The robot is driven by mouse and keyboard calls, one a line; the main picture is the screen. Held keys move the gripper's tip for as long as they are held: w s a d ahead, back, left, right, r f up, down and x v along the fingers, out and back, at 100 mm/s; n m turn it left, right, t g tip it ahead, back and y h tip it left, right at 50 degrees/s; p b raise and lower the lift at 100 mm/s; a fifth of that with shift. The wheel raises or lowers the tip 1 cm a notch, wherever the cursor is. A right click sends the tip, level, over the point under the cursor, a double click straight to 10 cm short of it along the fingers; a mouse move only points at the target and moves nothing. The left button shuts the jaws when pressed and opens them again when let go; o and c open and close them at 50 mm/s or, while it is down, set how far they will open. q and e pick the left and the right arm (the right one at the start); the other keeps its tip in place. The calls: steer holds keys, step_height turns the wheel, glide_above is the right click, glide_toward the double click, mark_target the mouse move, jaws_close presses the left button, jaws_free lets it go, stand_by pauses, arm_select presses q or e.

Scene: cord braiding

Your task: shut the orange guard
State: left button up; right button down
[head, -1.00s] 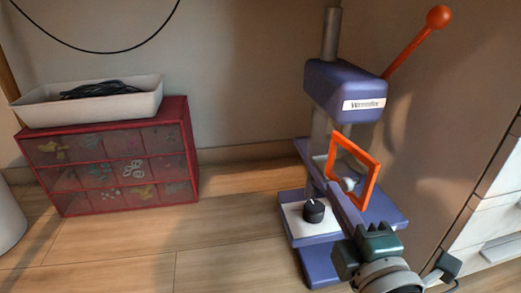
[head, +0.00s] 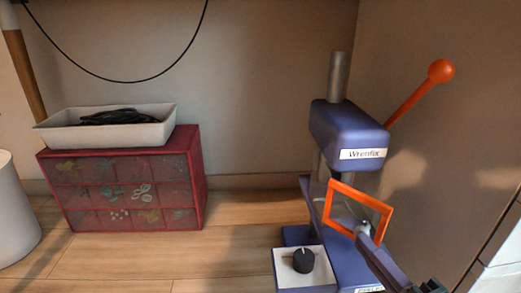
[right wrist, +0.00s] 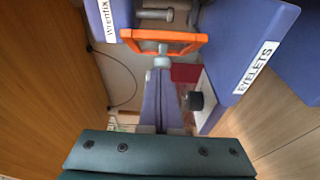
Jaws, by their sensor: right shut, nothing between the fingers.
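The orange guard (head: 361,194) is a square open frame on the front of the purple press (head: 345,128), below its head. It stands tilted out in front of the column. It also shows in the right wrist view (right wrist: 165,36), near the top. My right gripper (head: 364,230) reaches in from the lower right. It is shut and empty, with its fingertips at the guard's lower edge. In the right wrist view its fingertips (right wrist: 162,62) lie just by the guard; I cannot tell whether they touch it. My left gripper is not in view.
An orange-knobbed lever (head: 420,90) rises at the press's right. A black dial (head: 303,260) sits on a white panel at its base. A red drawer cabinet (head: 125,190) carries a white tray (head: 160,131) with dark cable. Wooden floor (head: 240,240) between cabinet and press is clear.

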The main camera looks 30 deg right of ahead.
mark_target(369, 225)
steer(key=shift+s+d, duration=0.1)
steer(key=shift+d, duration=0.65)
steer(key=shift+d+f, duration=0.1)
steer(key=shift+d, duration=1.9)
steer(key=shift+w+d, duration=0.3)
steer(key=shift+d, duration=0.3)
